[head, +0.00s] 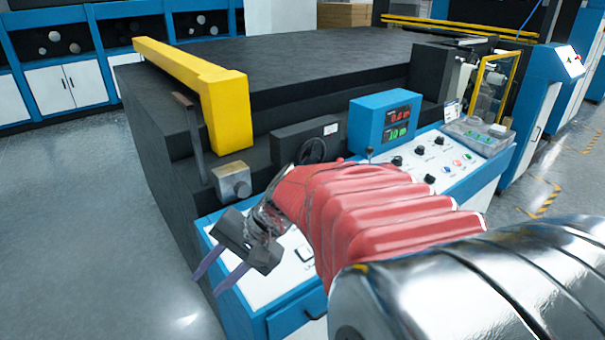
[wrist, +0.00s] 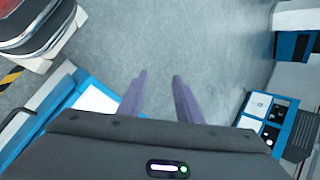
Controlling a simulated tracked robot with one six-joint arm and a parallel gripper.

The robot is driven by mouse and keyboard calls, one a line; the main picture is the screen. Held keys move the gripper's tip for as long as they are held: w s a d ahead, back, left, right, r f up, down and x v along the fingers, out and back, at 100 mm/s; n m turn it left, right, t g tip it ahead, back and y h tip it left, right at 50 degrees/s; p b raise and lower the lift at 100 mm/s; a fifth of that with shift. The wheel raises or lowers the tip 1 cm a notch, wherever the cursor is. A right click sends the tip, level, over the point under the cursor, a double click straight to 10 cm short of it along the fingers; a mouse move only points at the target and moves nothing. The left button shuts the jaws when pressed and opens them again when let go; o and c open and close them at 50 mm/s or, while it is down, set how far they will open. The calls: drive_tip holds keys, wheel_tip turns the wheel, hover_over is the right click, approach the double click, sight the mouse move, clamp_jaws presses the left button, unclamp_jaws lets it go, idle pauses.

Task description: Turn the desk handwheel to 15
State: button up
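The desk handwheel (head: 312,151) is a dark wheel on the front of a dark box (head: 290,139) on the blue and white desk. Its lower part is hidden behind my red-sleeved arm, and I cannot read a setting on it. My gripper (head: 209,279) is left of and below the wheel, apart from it, pointing down and left past the desk's left end. Its two purple fingers are apart with nothing between them. The wrist view shows the open fingers (wrist: 158,85) over grey floor; the handwheel is not in that view.
A blue display box (head: 384,121) with red and green digits stands right of the wheel. The control panel (head: 445,165) carries knobs and buttons, with a clear tray (head: 478,136) at its far end. A yellow bar (head: 190,75) and a metal block (head: 232,181) are near the desk's left end. Open floor lies left.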

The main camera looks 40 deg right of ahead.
drive_tip(key=s+a+r+n+h, duration=0.3)
drive_tip(key=s+n+h, duration=0.3)
drive_tip(key=s+n, duration=0.3)
drive_tip(key=shift+s+r+n+t, duration=0.15)
drive_tip(key=shift+s+n+t, duration=0.25)
drive_tip(key=shift+n, duration=0.5)
drive_tip(key=shift+a, duration=0.1)
